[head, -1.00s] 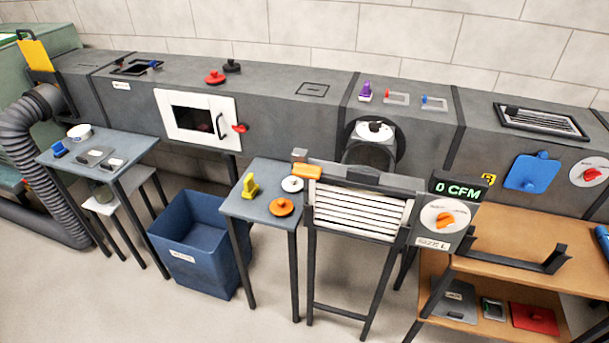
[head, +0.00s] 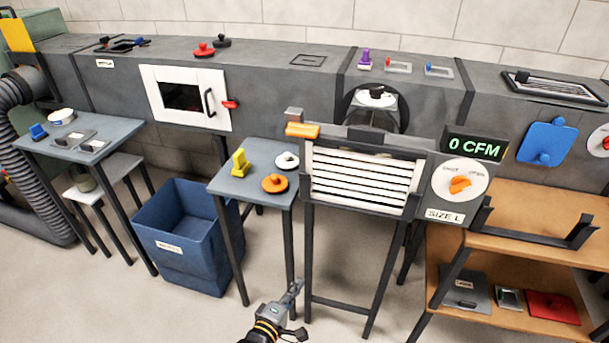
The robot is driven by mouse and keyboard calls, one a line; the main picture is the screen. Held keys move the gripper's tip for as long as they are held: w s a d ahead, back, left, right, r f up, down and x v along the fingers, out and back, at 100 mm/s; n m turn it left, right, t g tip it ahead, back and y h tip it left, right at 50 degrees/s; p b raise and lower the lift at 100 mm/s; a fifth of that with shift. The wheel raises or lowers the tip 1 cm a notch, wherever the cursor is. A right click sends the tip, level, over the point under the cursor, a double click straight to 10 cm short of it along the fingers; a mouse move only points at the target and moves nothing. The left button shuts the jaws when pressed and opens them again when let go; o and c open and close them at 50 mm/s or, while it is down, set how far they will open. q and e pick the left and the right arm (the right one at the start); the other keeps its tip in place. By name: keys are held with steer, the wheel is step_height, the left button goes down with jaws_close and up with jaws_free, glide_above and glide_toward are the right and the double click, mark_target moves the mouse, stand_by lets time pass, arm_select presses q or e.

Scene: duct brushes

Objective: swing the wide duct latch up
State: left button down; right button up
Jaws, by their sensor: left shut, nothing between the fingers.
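A red latch (head: 230,105) sits at the right edge of a white-framed door (head: 152,96) with a dark window and a black handle (head: 209,103). The door is shut in the front of the long grey duct (head: 262,82). An orange lever (head: 302,130) lies roughly level at the top left of the louvered box (head: 362,181). I cannot tell for sure which one is the wide duct latch. My left gripper (head: 295,288) is shut and empty, low in the picture before the louvered stand, well apart from both. My right gripper is out of view.
A small grey table (head: 256,190) holds a yellow piece, a white disc and an orange disc. A blue bin (head: 184,238) stands on the floor to its left. A box reading 0 CFM (head: 471,148) adjoins the louvers, beside a wooden shelf (head: 530,203). Floor at front left is clear.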

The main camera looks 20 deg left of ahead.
mark_target(302, 130)
arm_select(q)
step_height(302, 130, up, 27)
steer(key=w+n+t+y+b, duration=0.1)
steer(key=n+t+y+b, duration=0.2)
steer(key=n+t+b, duration=0.6)
steer(key=n+t, duration=0.2)
steer(key=n, duration=0.9)
steer(key=shift+f, duration=0.2)
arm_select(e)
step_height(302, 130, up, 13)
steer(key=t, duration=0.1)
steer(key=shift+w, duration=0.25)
arm_select(q)
steer(key=shift+w, duration=0.15)
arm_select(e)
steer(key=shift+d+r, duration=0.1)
arm_select(q)
steer(key=p+x, duration=0.1)
steer(key=x, duration=0.8)
steer(key=shift+w+r, duration=0.25)
steer(key=shift+r, duration=0.05)
steer(key=shift+w+r+p, duration=0.1)
steer(key=shift+r+p, duration=0.55)
steer(key=shift+r, duration=1.35)
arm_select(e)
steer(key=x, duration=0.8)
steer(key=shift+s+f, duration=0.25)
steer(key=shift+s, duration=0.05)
